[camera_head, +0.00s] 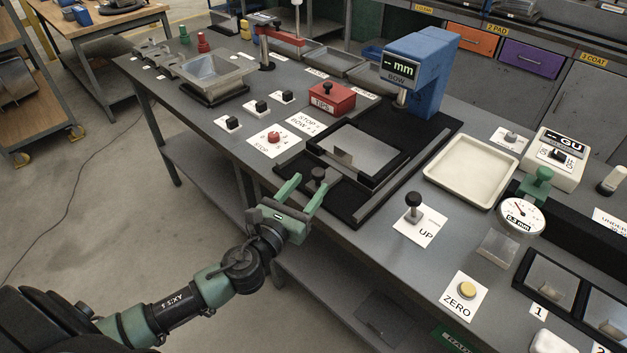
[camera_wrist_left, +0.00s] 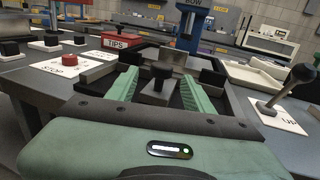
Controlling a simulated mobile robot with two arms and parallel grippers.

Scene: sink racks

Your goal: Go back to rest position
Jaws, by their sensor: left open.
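My left gripper (camera_head: 306,188) reaches in from the lower left to the front edge of the bench. It also shows in the left wrist view (camera_wrist_left: 162,88), with its two green fingers spread apart. A dark knob on a small block (camera_head: 318,174) stands at the near end of the black-framed fixture, around the gap between the fingertips. In the left wrist view the knob (camera_wrist_left: 161,72) appears between the fingers, with gaps at both sides. Nothing is held. My right gripper is not in view.
The black-framed fixture (camera_head: 357,219) lies just beyond the gripper, under a blue gauge (camera_head: 420,68). A red TIPS box (camera_head: 331,98), a red STOP knob (camera_head: 273,138) and an UP lever (camera_head: 413,206) stand nearby.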

